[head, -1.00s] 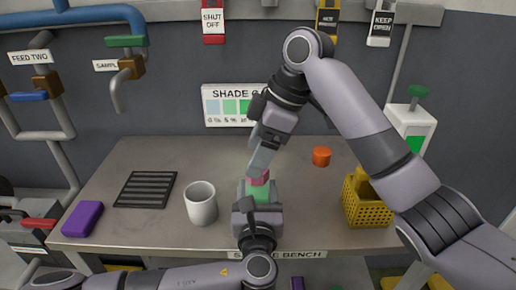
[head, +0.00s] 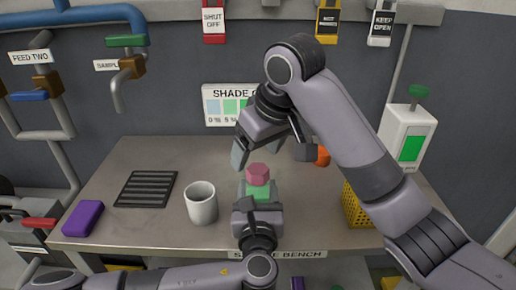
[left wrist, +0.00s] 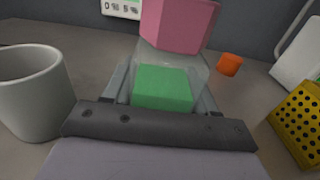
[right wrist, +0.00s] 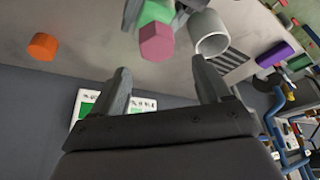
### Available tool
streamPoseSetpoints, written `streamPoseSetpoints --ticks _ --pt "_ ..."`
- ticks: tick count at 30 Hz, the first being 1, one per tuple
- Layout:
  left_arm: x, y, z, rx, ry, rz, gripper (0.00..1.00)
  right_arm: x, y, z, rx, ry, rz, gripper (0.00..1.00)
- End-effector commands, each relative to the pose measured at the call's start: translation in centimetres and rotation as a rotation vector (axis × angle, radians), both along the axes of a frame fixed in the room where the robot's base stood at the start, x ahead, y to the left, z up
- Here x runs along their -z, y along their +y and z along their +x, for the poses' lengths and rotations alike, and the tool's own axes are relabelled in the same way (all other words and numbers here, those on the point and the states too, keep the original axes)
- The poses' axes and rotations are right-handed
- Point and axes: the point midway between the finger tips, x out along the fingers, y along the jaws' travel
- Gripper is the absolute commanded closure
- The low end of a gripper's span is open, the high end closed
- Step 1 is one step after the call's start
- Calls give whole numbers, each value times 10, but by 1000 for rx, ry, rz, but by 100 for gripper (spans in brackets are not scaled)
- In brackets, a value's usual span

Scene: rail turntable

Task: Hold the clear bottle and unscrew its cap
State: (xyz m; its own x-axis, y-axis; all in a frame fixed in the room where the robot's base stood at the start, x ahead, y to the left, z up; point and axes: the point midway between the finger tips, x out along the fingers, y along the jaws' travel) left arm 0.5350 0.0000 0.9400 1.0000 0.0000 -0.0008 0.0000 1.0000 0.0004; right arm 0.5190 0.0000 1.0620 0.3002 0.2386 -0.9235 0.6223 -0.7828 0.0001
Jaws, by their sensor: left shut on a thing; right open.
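The clear bottle (left wrist: 185,62) stands upright on the bench with green contents (left wrist: 162,90) inside. Its pink cap (head: 258,172) sits on top; it also shows large in the left wrist view (left wrist: 178,24) and in the right wrist view (right wrist: 157,42). My left gripper (head: 257,198) is shut around the bottle's body from the front. My right gripper (head: 272,150) is open and empty above the cap, its fingers spread apart and not touching it. In the right wrist view the cap lies beyond the gap between the fingertips (right wrist: 162,80).
A grey mug (head: 201,204) stands left of the bottle, with a black rack (head: 146,189) and purple block (head: 82,218) farther left. An orange cap-like piece (head: 322,156) and yellow perforated basket (head: 356,210) are to the right. A shade chart (head: 227,106) stands behind.

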Motion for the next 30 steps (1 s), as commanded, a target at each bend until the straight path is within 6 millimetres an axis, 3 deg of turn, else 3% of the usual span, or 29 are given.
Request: streamPoseSetpoints --ticks 6,17,30 --pt "1 0 0 1 2 0 98 0 0 0 148 0 0 23" --pt "1 0 0 0 2 0 98 2 0 0 151 1 0 23" --pt "1 0 0 0 2 1 98 27 0 0 150 2 -1 23"
